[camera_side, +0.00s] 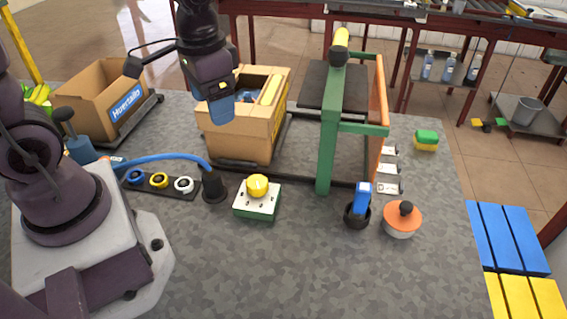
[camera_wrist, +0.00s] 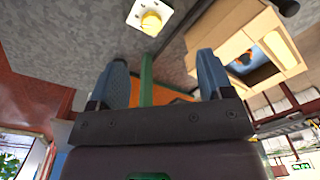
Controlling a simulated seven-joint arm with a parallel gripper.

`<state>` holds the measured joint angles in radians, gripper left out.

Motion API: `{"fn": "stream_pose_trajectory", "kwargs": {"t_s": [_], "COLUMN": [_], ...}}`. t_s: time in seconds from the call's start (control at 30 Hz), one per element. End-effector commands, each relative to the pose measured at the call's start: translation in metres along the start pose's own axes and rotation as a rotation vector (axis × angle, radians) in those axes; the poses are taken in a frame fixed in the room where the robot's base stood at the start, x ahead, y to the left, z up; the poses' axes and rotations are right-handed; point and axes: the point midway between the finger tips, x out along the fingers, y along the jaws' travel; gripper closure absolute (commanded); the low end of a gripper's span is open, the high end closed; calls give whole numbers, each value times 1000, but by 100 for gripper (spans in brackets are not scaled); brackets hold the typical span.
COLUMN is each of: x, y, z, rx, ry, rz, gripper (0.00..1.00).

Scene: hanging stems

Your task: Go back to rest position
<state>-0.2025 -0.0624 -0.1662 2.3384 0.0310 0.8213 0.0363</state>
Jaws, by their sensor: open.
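My gripper (camera_side: 221,108) hangs above the left front part of an open cardboard box in the side view. In the wrist view its two blue fingers (camera_wrist: 164,78) are spread apart with nothing held between them. A green frame (camera_side: 327,150) with an orange side stands right of the box, and a part of it shows between the fingers in the wrist view (camera_wrist: 147,80). The cardboard box (camera_side: 243,138) has a yellow item and other contents that I cannot make out.
A yellow-knobbed switch box (camera_side: 257,197), a blue-handled tool in a black holder (camera_side: 358,205) and an orange-lidded bowl (camera_side: 402,219) stand on the grey table. A Huertalto box (camera_side: 100,100) is at the left. A blue cable (camera_side: 165,158) arches near my base. The front table area is clear.

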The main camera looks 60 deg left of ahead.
Motion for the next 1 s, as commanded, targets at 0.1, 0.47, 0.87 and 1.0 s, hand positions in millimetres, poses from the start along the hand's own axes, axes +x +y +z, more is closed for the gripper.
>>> {"fn": "stream_pose_trajectory", "kwargs": {"t_s": [0.1, 0.47, 0.87, 1.0], "x": [-36, -98, -108, -108], "y": [1, 8, 12, 12], "z": [20, 60, 61, 61], "rx": [-34, -47, -28, -29], "ry": [107, 402, 450, 450], "rz": [-16, 24, 30, 30], "gripper": [27, 27, 27, 27]}}
